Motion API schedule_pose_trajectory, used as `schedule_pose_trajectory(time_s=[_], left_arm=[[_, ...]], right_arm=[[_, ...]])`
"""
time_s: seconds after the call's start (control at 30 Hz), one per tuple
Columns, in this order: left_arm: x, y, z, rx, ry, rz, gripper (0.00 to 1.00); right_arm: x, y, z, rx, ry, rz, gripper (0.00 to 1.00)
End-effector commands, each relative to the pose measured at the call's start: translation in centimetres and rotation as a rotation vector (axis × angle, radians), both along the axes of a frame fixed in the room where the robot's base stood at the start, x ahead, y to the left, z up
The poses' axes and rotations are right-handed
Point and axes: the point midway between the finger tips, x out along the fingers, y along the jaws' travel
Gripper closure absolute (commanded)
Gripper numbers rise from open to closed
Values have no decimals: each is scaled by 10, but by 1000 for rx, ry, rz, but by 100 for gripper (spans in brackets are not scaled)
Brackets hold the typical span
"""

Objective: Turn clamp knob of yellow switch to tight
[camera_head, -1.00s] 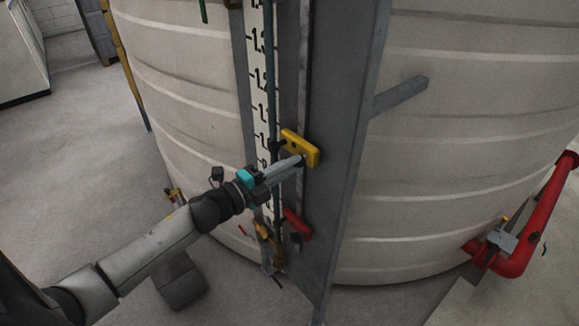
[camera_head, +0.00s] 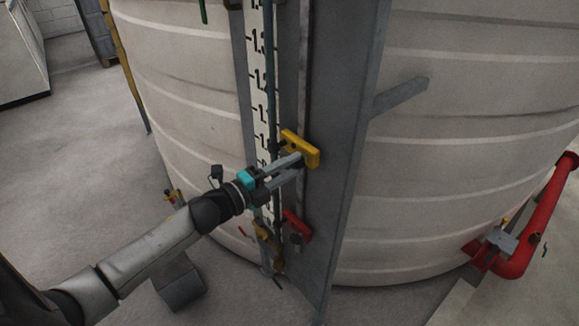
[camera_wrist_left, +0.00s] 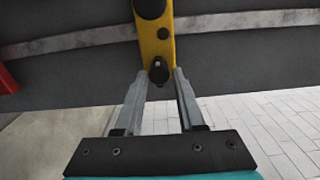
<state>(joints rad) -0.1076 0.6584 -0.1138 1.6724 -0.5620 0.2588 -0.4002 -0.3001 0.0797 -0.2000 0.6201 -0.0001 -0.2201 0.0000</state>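The yellow switch (camera_head: 301,148) is mounted at the edge of the grey upright post beside the tank; in the left wrist view it hangs at top centre (camera_wrist_left: 155,40). A small dark clamp knob (camera_wrist_left: 158,71) sits at its lower end in that view. My left gripper (camera_head: 299,166) reaches the switch from the lower left. Its two grey fingers are apart, and in the left wrist view the tips (camera_wrist_left: 160,76) lie on either side of the knob, with gaps visible. In the head view the fingers hide the knob. My right gripper is not in view.
A red switch (camera_head: 297,225) sits lower on the same post, close below my left fingers. A white scale board (camera_head: 257,80) runs up beside the grey post (camera_head: 345,140). The large pale tank (camera_head: 460,160) stands behind. A red pipe (camera_head: 545,215) is at right.

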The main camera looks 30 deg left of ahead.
Motion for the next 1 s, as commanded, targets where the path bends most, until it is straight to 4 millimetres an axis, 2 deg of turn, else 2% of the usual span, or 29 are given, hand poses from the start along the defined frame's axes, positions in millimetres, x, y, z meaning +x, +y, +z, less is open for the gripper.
schedule_pose_trajectory(time_s=[0.3, 0.47, 1.0], left_arm=[[-1, 1, 0, -1, 1, 1, 55], [-9, 4, -1, -2, 3, 1, 55], [-79, 32, -2, -3, 4, 1, 55]], right_arm=[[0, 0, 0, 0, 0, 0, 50], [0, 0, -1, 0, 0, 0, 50], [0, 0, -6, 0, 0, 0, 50]])
